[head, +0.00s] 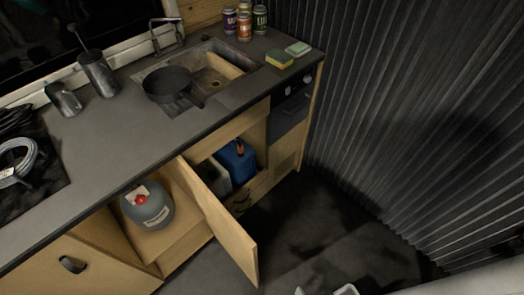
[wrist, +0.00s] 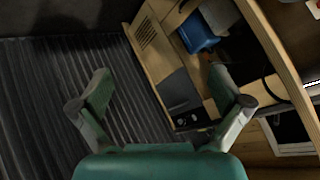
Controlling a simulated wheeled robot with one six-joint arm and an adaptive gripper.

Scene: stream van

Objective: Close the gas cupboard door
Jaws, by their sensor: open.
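The gas cupboard door (head: 222,222) is a pale wooden panel. It stands wide open, swung out from the counter front into the aisle. A grey gas bottle (head: 148,212) with a red cap stands inside the open cupboard. My gripper (head: 327,290) shows only partly at the bottom edge of the head view, to the right of the door's free edge and apart from it. In the wrist view my gripper (wrist: 158,82) is open, with nothing between its fingers. The door (wrist: 270,45) passes on the right there, beyond the right finger.
An open compartment right of the door holds a blue container (head: 237,162). A pan (head: 172,84) lies by the sink, and several cans (head: 244,24) stand at the back of the counter. A corrugated wall (head: 400,110) bounds the right. The dark floor (head: 330,235) between is clear.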

